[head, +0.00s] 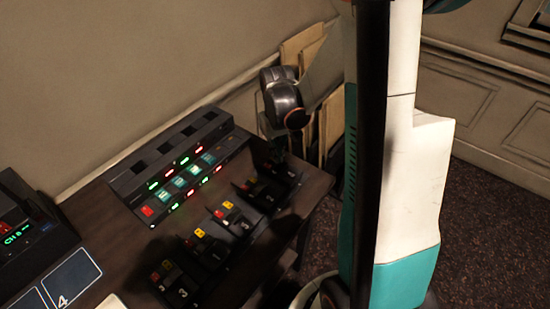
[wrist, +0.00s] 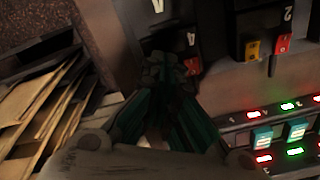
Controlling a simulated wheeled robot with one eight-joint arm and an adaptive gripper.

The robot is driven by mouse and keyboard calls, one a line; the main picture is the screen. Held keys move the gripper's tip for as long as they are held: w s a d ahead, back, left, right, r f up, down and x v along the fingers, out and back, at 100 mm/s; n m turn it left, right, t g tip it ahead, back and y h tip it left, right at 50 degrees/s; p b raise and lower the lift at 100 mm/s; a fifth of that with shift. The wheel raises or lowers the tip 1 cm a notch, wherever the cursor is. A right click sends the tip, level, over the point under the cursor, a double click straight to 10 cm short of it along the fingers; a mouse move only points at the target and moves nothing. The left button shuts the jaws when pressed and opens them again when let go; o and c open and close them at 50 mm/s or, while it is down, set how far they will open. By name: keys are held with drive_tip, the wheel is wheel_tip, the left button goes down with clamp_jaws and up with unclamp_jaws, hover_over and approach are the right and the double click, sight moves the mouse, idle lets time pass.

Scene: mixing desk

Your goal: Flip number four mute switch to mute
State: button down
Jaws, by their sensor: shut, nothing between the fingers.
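The mixing desk's upright panel (head: 178,165) carries rows of red and green lights and lit teal buttons. Below it is a row of dark switch modules with red and yellow switches. My gripper (head: 276,150) is low over the far right module (head: 268,185), partly hidden by my dark wrist. In the wrist view my dark green gripper fingers (wrist: 172,68) are shut and empty, beside a small red switch (wrist: 193,66) on a black module whose label looks like an upside-down 4. I cannot tell whether they touch it.
A dark device with a green display (head: 20,235) stands at the left. A blue-black card marked 4 (head: 75,275) lies on the desk there. Beige folders (head: 330,120) stand beyond the desk's right end, near my gripper. My arm column blocks the right middle.

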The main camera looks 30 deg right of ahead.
drive_tip(key=shift+f, duration=0.25)
drive_tip(key=shift+r+p, duration=2.4)
drive_tip(key=shift+r, duration=1.15)
